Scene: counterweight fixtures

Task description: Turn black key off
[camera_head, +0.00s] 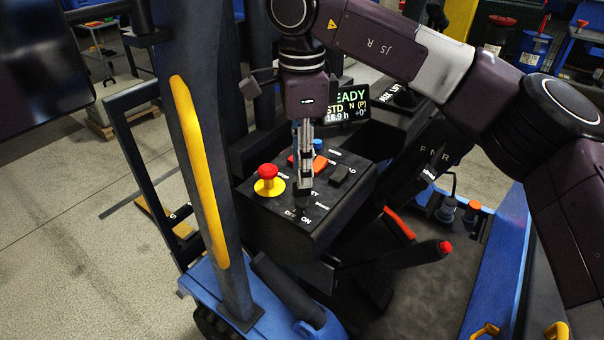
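My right gripper (305,180) points straight down over the black control box (262,222) of the vehicle. Its fingertips are close together at the box's top, by the white key labels and the "ON" marking. The black key is hidden or too dark to make out under the fingertips. I cannot tell whether the fingers are shut on it. My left gripper is not in view.
A red mushroom button on a yellow base (269,182) stands just left of the gripper. A lit display (347,106) reading "READY" is behind it. A dark post with a yellow grip (200,170) rises at left. A red-tipped lever (424,254) is at front right.

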